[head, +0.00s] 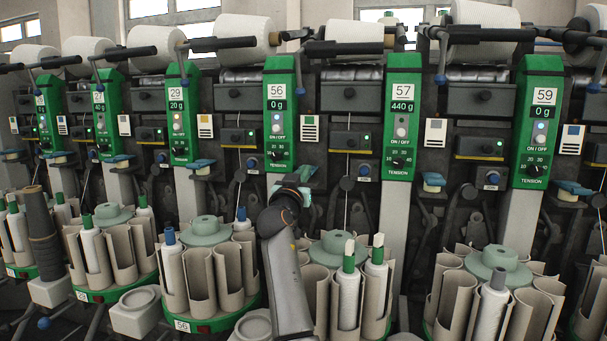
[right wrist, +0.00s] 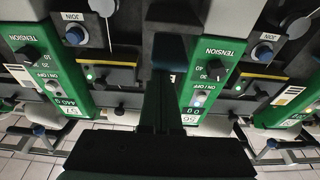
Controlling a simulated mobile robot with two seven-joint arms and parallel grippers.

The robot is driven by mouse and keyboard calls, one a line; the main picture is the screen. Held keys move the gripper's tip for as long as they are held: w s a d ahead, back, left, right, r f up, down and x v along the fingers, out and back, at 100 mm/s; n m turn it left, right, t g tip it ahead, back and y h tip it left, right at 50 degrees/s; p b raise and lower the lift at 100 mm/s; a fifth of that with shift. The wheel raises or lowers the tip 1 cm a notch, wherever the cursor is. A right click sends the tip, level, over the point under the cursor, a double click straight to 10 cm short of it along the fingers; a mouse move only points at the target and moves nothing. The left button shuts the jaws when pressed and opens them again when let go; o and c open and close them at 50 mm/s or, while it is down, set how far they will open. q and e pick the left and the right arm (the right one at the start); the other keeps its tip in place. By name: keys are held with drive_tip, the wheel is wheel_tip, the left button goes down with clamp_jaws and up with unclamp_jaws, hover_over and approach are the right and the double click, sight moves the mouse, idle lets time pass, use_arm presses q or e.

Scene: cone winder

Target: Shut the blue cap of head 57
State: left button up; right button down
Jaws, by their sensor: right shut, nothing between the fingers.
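The green panel of head 57 (head: 403,118) reads 440 g in the head view; it also shows at left in the right wrist view (right wrist: 58,88), upside down. A blue cap (head: 433,180) sits just right of this panel. Another cap, a dark blue piece (right wrist: 168,54), lies between panels 56 and 57 in the right wrist view, at my right fingertips. I cannot tell which cap belongs to head 57, or whether either is fully down. My right gripper (head: 303,184) is shut and empty, right below panel 56. Contact is unclear. My left gripper is out of view.
Panel 56 (head: 280,112) stands close by my right gripper. A round bobbin magazine (head: 318,287) with upright tubes stands below right of it. A taut thread (head: 346,205) runs down left of panel 57. Panel 59 (head: 538,122) is farther right.

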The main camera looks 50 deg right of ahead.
drive_tip(key=shift+w+f, duration=0.1)
drive_tip(key=shift+f, duration=0.8)
drive_tip(key=r+v, duration=0.1)
drive_tip(key=v, duration=0.6)
drive_tip(key=shift+s+a+r+p, duration=0.2)
drive_tip(key=shift+a+r+p, duration=0.05)
drive_tip(key=shift+a+p, duration=0.1)
